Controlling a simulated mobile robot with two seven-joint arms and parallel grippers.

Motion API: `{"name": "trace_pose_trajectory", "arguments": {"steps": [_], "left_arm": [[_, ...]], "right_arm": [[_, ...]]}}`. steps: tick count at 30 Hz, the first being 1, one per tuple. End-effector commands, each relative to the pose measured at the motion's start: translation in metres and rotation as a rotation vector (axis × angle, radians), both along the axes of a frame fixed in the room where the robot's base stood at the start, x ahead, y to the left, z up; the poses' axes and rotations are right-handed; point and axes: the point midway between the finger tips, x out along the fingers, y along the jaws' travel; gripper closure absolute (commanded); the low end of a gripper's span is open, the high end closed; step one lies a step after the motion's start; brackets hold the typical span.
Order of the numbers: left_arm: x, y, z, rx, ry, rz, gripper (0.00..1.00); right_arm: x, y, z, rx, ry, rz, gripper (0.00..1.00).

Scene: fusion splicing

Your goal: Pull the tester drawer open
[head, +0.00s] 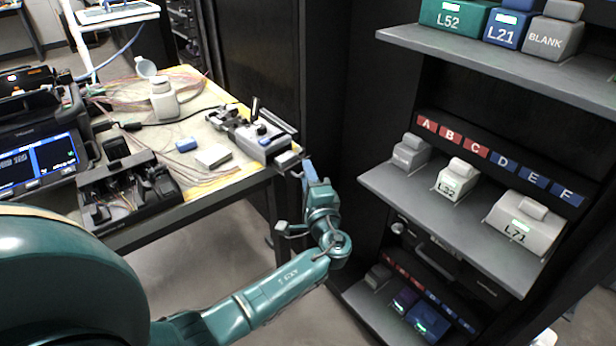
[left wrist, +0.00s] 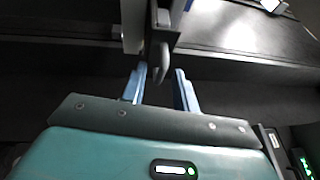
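The grey tester-like device (head: 262,138) sits at the front right corner of the yellow-edged table, with a lever and a blue part on top. A small grey piece (head: 288,160) juts from its front edge; I cannot tell for sure that this is the drawer. My left gripper (head: 305,168) is just in front of this piece. In the left wrist view its two blue fingers (left wrist: 159,90) are apart. A grey handle-like part (left wrist: 159,58) shows between and beyond them. Whether they touch it is not clear. My right gripper is not in view.
A shelf unit (head: 450,215) with labelled boxes stands close to the right of my left arm. Splicing gear (head: 130,190), a small white block (head: 213,156) and loose fibres lie on the table (head: 215,185). Floor shows below the table.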

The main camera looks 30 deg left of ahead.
Motion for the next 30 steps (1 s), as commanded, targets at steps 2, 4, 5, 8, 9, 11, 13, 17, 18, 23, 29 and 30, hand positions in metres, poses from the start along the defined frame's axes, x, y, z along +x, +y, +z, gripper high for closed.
{"name": "trace_pose_trajectory", "arguments": {"steps": [2,4,5,8,9,11,13,17,18,23,29,30], "left_arm": [[0.000,0.000,0.000,0.000,0.000,0.000,0.71],[-0.001,-0.001,-0.001,-0.001,0.001,-0.001,0.71],[-0.002,-0.002,-0.001,-0.001,0.001,-0.001,0.71],[-0.009,-0.009,-0.003,-0.001,0.002,-0.001,0.71],[-0.014,-0.014,-0.004,-0.002,0.002,-0.001,0.71],[-0.022,-0.022,-0.006,-0.004,0.002,-0.002,0.71],[-0.034,-0.033,-0.009,-0.004,0.002,-0.003,0.71],[-0.055,-0.054,-0.013,-0.004,0.003,-0.003,0.71],[-0.061,-0.059,-0.014,-0.003,0.002,-0.001,0.71],[-0.081,-0.078,-0.018,-0.003,0.002,-0.001,0.71],[-0.092,-0.090,-0.020,-0.001,0.000,0.000,0.71],[-0.093,-0.091,-0.020,-0.001,0.000,0.000,0.71]], "right_arm": [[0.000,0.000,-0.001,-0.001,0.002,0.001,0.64],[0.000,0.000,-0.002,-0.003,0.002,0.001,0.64],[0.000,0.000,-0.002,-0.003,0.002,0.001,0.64],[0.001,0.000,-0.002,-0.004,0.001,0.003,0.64],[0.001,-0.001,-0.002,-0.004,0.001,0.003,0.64],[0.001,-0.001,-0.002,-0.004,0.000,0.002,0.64],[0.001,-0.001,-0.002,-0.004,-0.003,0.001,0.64],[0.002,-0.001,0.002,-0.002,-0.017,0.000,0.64],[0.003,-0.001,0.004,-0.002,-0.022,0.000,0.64],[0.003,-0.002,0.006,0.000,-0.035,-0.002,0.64],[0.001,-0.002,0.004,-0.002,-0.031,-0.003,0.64],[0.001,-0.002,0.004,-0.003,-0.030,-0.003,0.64]]}}
